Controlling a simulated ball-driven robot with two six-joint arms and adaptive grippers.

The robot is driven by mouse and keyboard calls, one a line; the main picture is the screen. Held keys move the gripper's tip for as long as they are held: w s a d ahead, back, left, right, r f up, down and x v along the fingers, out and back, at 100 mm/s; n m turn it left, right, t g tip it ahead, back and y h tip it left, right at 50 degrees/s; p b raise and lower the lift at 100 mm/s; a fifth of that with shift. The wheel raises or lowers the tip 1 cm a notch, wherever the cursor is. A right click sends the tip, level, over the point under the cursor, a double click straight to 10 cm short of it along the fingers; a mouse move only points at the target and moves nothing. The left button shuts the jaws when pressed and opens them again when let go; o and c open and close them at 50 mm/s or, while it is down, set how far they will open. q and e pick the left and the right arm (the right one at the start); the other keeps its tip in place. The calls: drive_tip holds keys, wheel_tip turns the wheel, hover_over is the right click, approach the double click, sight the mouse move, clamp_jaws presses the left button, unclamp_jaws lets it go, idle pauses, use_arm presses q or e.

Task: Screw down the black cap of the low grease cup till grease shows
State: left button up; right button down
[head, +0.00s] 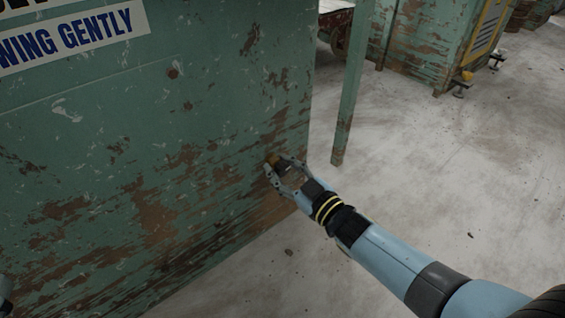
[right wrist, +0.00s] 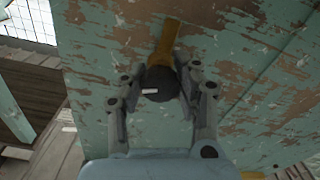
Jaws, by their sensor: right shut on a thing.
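The low grease cup's black cap (right wrist: 160,82) is round and dark, with a small white mark on its edge. It sits at the end of a brass-coloured stem (right wrist: 168,40) that runs to the green panel. My right gripper (right wrist: 158,88) is shut on the cap, one finger on each side. In the head view the right gripper (head: 279,169) is at the worn panel's lower right, and a bit of brass (head: 272,160) shows at its fingertips. The cap is mostly hidden there. No grease can be made out. A sliver at the lower left edge may be my left gripper (head: 5,297).
The large green panel (head: 150,130) with peeling paint and rust fills the left. A green post (head: 350,90) stands behind and right of my gripper. The pale floor (head: 440,165) to the right is mostly clear. Another green machine (head: 430,45) stands at the back right.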

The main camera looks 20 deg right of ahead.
drive_tip(key=m+p, duration=0.1)
drive_tip(key=m, duration=0.3)
drive_tip(key=shift+r+m+p, duration=0.1)
drive_tip(key=shift+m+p, duration=0.2)
drive_tip(key=shift+p, duration=0.05)
drive_tip(key=shift+m, duration=0.5)
drive_tip(key=m+p, duration=0.1)
drive_tip(key=m, duration=0.1)
drive_tip(key=shift+m, duration=1.6)
use_arm(q)
drive_tip(key=s+a+f+n+g+y, duration=0.1)
drive_tip(key=s+f+g, duration=0.6)
drive_tip(key=f+g, duration=0.1)
drive_tip(key=shift+a+f+p, duration=0.25)
drive_tip(key=shift+f+p, duration=0.2)
drive_tip(key=shift+f, duration=0.2)
use_arm(e)
drive_tip(key=shift+m, duration=1.3)
drive_tip(key=c, duration=0.9)
unclamp_jaws()
